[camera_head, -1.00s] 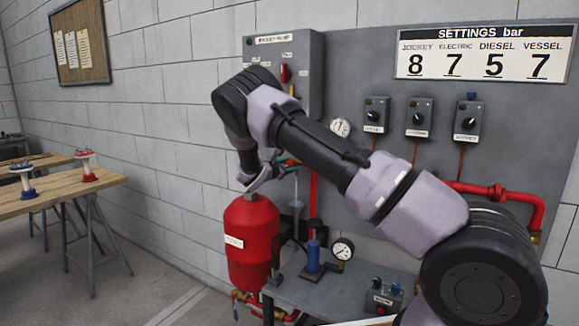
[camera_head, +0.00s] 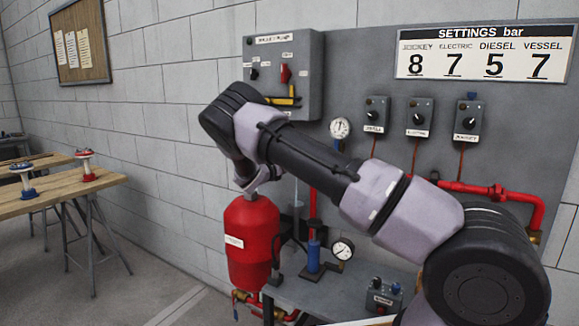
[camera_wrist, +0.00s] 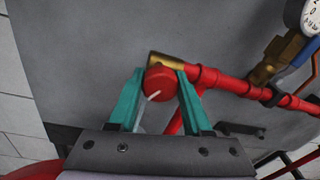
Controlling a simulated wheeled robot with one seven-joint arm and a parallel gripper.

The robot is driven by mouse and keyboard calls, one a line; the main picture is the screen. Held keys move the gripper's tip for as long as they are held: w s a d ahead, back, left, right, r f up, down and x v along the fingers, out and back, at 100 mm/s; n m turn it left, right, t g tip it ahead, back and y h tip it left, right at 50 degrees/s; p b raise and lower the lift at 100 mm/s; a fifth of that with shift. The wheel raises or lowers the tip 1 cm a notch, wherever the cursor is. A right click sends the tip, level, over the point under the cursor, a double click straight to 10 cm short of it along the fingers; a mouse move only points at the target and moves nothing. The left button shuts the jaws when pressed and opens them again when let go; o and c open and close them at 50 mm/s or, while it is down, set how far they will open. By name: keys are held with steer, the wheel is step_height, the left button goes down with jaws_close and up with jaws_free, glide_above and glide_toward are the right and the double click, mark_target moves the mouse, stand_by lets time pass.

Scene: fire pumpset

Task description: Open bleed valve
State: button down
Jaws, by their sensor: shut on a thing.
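The bleed valve appears as a round red knob (camera_wrist: 160,83) with a white pointer line, at the end of a brass fitting (camera_wrist: 172,62) in the wrist view. The pointer slants, its lower end to the left. My gripper (camera_wrist: 160,76) has teal fingers on the left and right sides of the knob and is shut on it. In the head view my arm hides the knob and the fingers.
A red pipe (camera_wrist: 235,83) runs right from the brass fitting, toward a gauge (camera_wrist: 310,14). In the head view a red vessel (camera_head: 251,240) stands just below my wrist. A grey bench (camera_head: 300,292) holds a gauge and a small box. The control panel (camera_head: 283,75) is above.

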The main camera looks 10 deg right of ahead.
steer(key=shift+a+f+n, duration=0.1)
steer(key=shift+f+n, duration=0.05)
steer(key=shift+n, duration=0.25)
steer(key=shift+c, duration=1.8)
jaws_free()
steer(key=v, duration=1)
steer(key=shift+s+a, duration=0.3)
